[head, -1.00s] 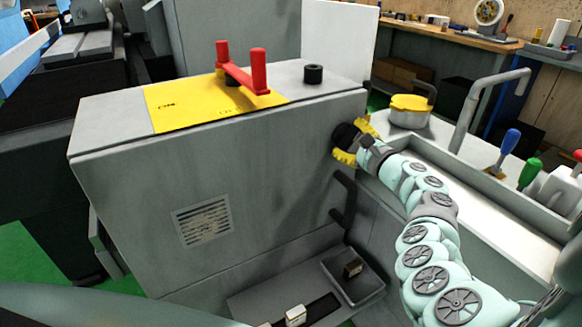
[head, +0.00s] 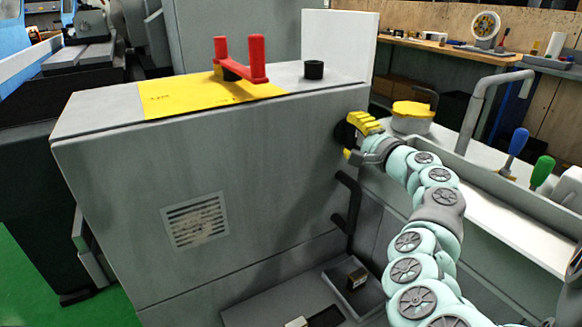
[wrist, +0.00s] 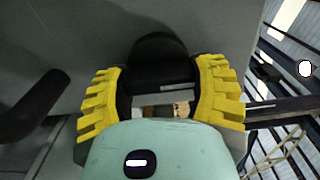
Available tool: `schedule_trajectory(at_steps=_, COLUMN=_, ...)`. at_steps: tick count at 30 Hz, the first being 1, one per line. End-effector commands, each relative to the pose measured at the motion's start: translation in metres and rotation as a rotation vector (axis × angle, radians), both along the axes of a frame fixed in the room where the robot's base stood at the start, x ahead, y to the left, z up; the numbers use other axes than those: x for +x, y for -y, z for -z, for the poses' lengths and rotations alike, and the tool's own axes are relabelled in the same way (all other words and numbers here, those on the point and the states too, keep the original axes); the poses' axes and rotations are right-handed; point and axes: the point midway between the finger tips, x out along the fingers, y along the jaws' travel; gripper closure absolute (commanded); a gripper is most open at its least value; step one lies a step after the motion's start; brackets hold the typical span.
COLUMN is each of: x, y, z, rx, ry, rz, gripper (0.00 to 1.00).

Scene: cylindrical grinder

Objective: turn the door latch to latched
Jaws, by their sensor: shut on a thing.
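The door latch is a black knob (head: 342,132) on the grey cabinet front (head: 270,155), near its upper right edge. In the wrist view the dark latch (wrist: 160,62) sits between the two yellow ribbed fingers. My gripper (head: 354,138) is at the latch and shut on it, one finger above and one below in the head view. It also fills the middle of the wrist view (wrist: 160,88). The fingers and wrist hide much of the latch, so its turned angle cannot be read.
A black handle (head: 347,205) stands out from the cabinet just below my gripper; it shows at left in the wrist view (wrist: 32,108). A red handle (head: 241,68) and a black knob (head: 314,69) are on top. A yellow-lidded pot (head: 411,116) is close right.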

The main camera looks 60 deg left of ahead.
Motion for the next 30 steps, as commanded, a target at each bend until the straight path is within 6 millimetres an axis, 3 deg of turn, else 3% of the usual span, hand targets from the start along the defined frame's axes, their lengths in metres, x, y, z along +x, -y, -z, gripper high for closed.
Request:
schedule_trajectory(at_steps=16, x=-0.0007, y=-0.0003, z=0.0010, rx=-0.005, ry=0.027, rz=-0.002, gripper=0.75)
schedule_trajectory(at_steps=17, x=-0.0006, y=-0.0002, z=0.0010, rx=-0.005, ry=0.027, rz=-0.002, gripper=0.36)
schedule_trajectory(at_steps=25, x=-0.0002, y=0.0000, z=0.0004, rx=-0.003, ry=0.025, rz=-0.001, gripper=0.08)
schedule_trajectory(at_steps=30, x=-0.0001, y=0.0001, z=0.0001, rx=-0.003, ry=0.025, rz=0.000, gripper=0.06)
